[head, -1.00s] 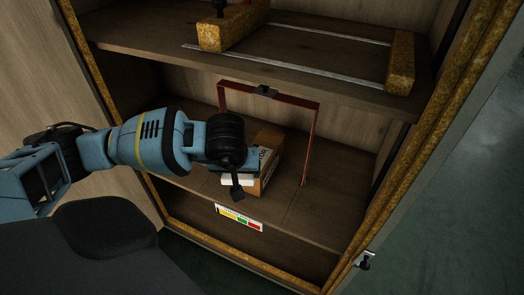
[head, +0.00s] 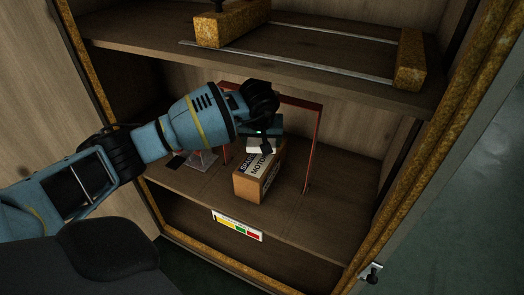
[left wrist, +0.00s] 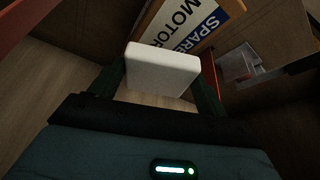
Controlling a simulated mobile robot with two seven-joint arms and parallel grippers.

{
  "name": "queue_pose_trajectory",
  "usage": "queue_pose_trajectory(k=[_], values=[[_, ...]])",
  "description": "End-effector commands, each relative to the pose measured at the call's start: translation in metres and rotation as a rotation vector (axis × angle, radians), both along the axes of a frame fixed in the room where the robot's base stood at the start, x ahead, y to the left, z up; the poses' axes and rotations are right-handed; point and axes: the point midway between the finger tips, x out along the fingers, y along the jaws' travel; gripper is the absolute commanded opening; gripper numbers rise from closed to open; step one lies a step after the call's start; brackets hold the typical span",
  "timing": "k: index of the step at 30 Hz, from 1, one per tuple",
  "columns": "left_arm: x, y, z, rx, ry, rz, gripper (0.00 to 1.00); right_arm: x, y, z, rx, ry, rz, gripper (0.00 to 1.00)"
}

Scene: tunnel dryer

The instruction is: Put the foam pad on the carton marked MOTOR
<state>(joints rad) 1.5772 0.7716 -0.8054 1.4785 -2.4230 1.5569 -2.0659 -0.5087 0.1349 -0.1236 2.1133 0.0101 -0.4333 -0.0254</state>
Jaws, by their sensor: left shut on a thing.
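The carton marked MOTOR (head: 256,183) stands on the middle shelf of the cabinet, with the words SPARE and MOTOR on its label. The carton also shows at the top of the left wrist view (left wrist: 190,22). My left gripper (head: 262,143) is shut on the white foam pad (head: 261,147). The pad (left wrist: 161,70) sits between the two fingers in the left wrist view. In the head view the pad overlaps the far upper part of the carton; whether it touches the carton I cannot tell. My right gripper is not in view.
A red frame (head: 314,140) stands around and behind the carton. A small metal plate (head: 203,160) lies on the shelf left of the carton. The upper shelf (head: 300,48) is overhead, with yellowish blocks and rails. A coloured label (head: 238,226) is on the shelf's front edge.

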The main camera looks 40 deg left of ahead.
Motion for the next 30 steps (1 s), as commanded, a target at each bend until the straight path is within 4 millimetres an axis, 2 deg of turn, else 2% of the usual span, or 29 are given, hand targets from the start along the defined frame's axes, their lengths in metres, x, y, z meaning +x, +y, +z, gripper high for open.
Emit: queue_pose_trajectory(k=[5, 12, 25, 26, 30], values=[[0.000, 0.000, -0.004, -0.001, 0.001, 0.000, 0.55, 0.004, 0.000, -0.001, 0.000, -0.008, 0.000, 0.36], [-0.001, 0.000, -0.035, -0.001, 0.003, -0.001, 0.55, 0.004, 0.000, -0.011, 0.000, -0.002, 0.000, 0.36], [-0.001, 0.000, -0.039, 0.001, 0.001, -0.001, 0.55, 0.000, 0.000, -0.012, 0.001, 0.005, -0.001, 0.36], [-0.001, 0.000, -0.038, 0.001, 0.001, 0.000, 0.79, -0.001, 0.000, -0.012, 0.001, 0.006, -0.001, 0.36], [-0.001, 0.000, -0.038, 0.000, 0.000, 0.000, 0.97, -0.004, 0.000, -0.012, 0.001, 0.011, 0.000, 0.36]])
